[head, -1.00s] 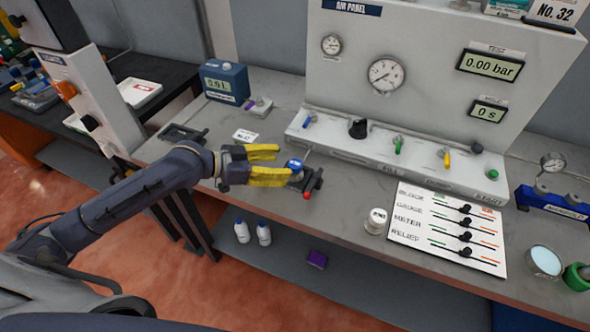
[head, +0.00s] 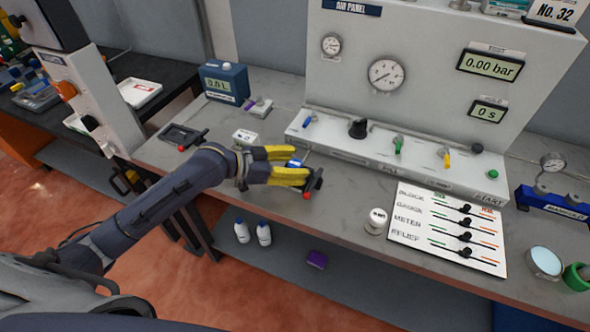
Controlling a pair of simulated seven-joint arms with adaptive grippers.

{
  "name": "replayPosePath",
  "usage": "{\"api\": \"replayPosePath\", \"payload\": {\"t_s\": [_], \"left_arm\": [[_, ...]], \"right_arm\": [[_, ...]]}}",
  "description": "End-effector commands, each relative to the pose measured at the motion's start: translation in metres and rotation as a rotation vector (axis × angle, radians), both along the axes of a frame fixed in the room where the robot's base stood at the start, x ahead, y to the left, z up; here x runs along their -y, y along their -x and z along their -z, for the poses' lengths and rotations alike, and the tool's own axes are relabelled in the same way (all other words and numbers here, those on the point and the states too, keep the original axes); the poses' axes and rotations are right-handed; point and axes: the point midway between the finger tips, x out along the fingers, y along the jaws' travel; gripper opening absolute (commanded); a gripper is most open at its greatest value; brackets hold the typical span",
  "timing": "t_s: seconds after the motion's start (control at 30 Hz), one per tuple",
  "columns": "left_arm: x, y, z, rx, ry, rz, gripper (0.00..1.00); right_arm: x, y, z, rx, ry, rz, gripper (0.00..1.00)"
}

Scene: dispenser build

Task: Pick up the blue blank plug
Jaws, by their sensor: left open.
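A small blue piece (head: 296,162), which looks like the blue blank plug, sits at a black clamp-like holder (head: 317,182) with a red knob, near the front edge of the grey bench. It is partly hidden by my fingers. My left gripper (head: 302,162) has yellow fingers and is open. Its fingertips are on either side of the blue piece; I cannot tell whether they touch it. The lower finger covers part of the holder. My right gripper is not in view.
The air panel (head: 430,50) with its valve ledge (head: 345,143) stands behind the gripper. A white jar (head: 376,222) and a labelled slider board (head: 405,240) lie to the right. A second black holder (head: 178,137) is to the left. Bench between holder and jar is clear.

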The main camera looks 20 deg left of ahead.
Motion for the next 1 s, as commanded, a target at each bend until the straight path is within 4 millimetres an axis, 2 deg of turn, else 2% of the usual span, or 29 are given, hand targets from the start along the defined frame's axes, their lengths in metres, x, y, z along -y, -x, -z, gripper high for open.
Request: {"api": "replayPosePath", "payload": {"t_s": [0.13, 0.63, 1.0], "left_arm": [[0.0, 0.0001, -0.0001, 0.0, 0.0, 0.0, 0.6], [0.0, 0.0003, -0.0001, 0.0, 0.0, 0.0, 0.02], [0.0, 0.0001, -0.0014, 0.001, 0.001, 0.0, 0.01]], "right_arm": [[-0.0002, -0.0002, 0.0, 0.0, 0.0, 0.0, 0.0], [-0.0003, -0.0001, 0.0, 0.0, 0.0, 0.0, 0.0], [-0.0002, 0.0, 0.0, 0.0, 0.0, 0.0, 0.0]]}}
